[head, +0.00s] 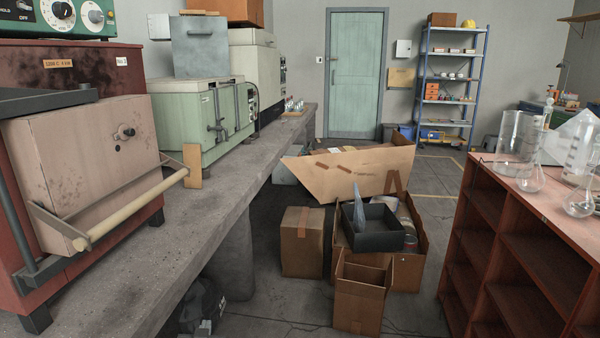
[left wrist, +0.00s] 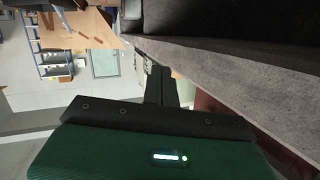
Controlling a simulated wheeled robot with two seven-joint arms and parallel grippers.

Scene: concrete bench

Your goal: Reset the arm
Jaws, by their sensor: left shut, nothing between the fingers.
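My left gripper (left wrist: 158,72) shows in the left wrist view, its two dark fingers closed together with nothing between them. Its dark palm plate and green housing fill the bottom of that view. The grey concrete bench (left wrist: 225,75) lies beyond and to the right of the fingers, apart from them as far as I can see. In the head view I make out neither gripper clearly. My right gripper is in no view.
The bench (head: 230,180) runs along the left with a beige-doored furnace (head: 85,160) and a green machine (head: 200,120). Cardboard boxes (head: 302,242) crowd the floor in the middle. A red-brown shelf unit (head: 535,215) with glassware stands at right. Floor is clear near the door (head: 355,75).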

